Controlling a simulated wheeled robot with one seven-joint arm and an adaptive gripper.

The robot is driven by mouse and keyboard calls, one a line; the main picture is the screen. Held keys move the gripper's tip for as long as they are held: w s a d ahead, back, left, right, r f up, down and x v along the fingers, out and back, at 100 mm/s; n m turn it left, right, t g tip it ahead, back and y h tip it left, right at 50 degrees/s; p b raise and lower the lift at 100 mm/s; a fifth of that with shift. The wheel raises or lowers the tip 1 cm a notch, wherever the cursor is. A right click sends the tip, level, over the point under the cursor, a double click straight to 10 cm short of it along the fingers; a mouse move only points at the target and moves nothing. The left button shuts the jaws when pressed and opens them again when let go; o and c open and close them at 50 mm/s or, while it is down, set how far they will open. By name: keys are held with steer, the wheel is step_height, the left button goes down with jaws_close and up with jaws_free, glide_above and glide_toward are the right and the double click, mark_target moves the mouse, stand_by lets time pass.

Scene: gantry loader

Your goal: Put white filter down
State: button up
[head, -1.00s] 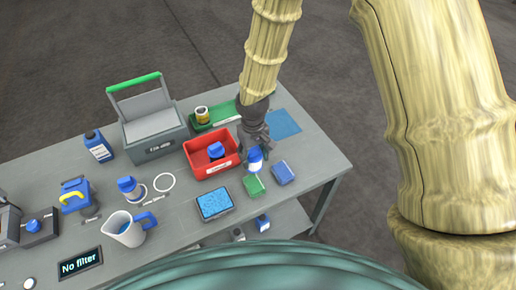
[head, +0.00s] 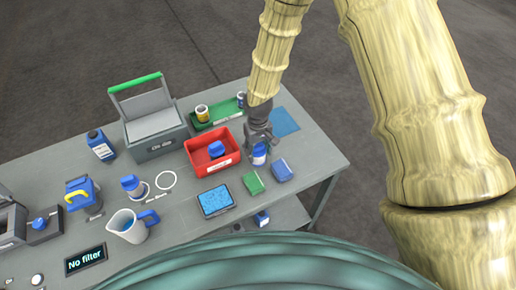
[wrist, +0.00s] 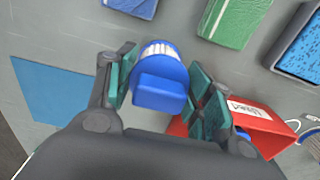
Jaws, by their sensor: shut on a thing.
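My gripper (head: 259,143) is shut on the white filter (head: 260,154), which has a blue cap and a ribbed white body. In the wrist view the filter (wrist: 160,78) sits between the two green finger pads of my gripper (wrist: 165,90), its blue cap facing the camera. In the head view it is just right of the red bin (head: 200,171) and left of the blue mat (head: 286,121). I cannot tell how high it is above the table. Its lower part is mostly hidden.
A green block (head: 253,183) and a blue block (head: 282,170) lie in front of the filter. The red bin holds a blue-capped item (head: 217,149). A green tray (head: 212,120) with yellow and blue items stands behind. The blue mat is bare. A display reads "No filter" (head: 86,260).

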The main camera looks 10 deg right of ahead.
steer(key=shift+f, duration=0.15)
steer(key=o, duration=0.8)
steer(key=shift+c, duration=0.2)
